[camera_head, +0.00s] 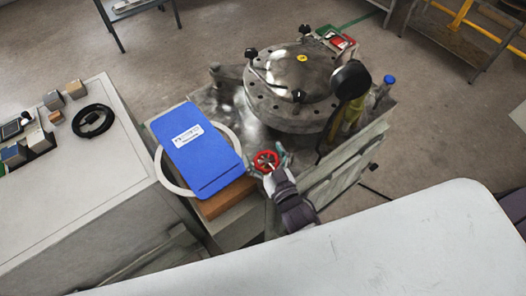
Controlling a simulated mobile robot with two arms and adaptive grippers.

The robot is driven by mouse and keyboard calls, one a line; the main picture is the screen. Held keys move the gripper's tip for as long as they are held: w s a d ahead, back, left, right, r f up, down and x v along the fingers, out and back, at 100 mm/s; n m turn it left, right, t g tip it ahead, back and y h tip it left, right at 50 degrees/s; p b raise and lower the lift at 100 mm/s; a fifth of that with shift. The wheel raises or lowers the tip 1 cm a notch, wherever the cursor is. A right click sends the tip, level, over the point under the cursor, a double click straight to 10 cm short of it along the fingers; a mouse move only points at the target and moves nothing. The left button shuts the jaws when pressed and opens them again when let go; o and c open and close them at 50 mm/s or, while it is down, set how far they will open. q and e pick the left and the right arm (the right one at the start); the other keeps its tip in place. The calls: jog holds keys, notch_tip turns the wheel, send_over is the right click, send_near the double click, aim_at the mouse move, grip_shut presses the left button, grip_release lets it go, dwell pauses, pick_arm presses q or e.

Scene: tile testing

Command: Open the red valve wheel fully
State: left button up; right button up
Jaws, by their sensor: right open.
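The red valve wheel (266,159) is small and sits at the front of the metal test rig, just right of a blue panel. My right gripper (269,164) is at the wheel, with its arm coming from below. Its fingers are spread open on either side of the wheel, and part of the wheel's near side is hidden by the gripper. I cannot tell whether the fingers touch the rim. My left gripper is not in view.
A round bolted metal lid (292,84) stands behind the wheel on the rig. The blue panel (196,150) lies close to the wheel's left. A grey cabinet (75,195) with a black cable coil (93,120) is at left. A pale surface (390,250) fills the lower right.

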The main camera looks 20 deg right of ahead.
jog(key=c, duration=1)
jog(key=shift+c, duration=0.2)
